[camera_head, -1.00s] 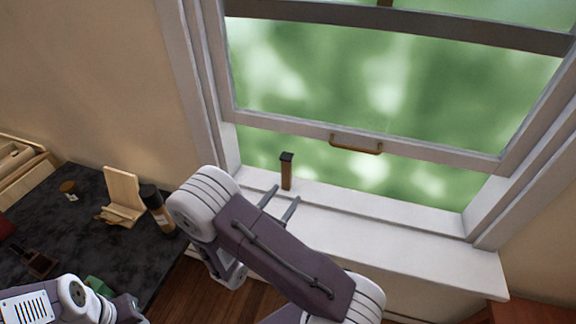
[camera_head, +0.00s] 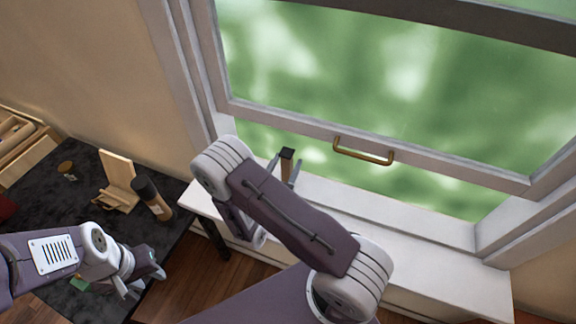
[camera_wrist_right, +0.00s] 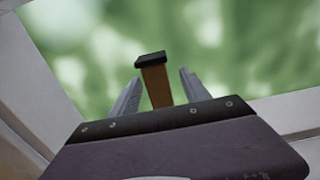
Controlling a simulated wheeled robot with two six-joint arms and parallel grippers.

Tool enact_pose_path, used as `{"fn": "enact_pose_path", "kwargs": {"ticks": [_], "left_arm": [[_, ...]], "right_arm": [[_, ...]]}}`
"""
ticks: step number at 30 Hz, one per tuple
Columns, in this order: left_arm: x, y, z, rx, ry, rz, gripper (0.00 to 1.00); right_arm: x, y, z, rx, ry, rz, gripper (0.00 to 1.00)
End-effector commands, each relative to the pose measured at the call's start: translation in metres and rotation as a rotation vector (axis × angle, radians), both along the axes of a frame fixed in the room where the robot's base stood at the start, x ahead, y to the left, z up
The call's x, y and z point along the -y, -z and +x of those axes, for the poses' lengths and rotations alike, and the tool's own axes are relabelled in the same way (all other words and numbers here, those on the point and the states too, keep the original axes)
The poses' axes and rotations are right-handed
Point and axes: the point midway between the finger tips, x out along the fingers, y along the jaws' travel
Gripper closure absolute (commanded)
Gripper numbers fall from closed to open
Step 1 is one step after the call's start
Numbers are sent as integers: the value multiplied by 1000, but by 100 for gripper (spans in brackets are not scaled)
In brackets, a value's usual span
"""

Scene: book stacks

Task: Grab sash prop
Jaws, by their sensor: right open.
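The sash prop (camera_head: 287,164) is a short upright wooden stick with a dark cap, standing on the white window sill below the raised sash. My right gripper (camera_head: 284,172) is open, with one finger on each side of the prop. In the right wrist view the prop (camera_wrist_right: 156,82) stands between the two spread fingers (camera_wrist_right: 160,92), with a gap visible on both sides. Its lower end is hidden behind the gripper body. My left gripper (camera_head: 142,284) is low at the left, by the edge of the dark table; its fingers look apart and nothing shows between them.
The raised sash with a brass handle (camera_head: 363,151) hangs above the sill (camera_head: 420,250). The sill right of the prop is clear.

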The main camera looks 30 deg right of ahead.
Motion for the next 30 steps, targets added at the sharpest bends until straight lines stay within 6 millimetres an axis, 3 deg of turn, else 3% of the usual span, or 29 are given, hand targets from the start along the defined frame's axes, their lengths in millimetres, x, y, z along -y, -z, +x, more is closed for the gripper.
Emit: {"fn": "enact_pose_path", "kwargs": {"ticks": [4,8,15,16,21,22,30], "left_arm": [[0,-16,0,0,0,0,64],[0,-17,0,0,0,0,64],[0,-16,0,0,0,0,64],[0,-16,0,0,0,0,64],[0,-16,0,0,0,0,64],[0,-16,0,0,0,0,64],[0,-16,0,0,0,0,64]], "right_arm": [[20,-12,18,2,6,1,45],[33,-8,30,1,5,1,45],[35,-7,34,1,0,1,45],[35,-7,34,1,0,1,48],[35,-7,33,1,0,1,96],[35,-7,33,1,0,1,100],[35,-8,33,2,1,1,100]]}}
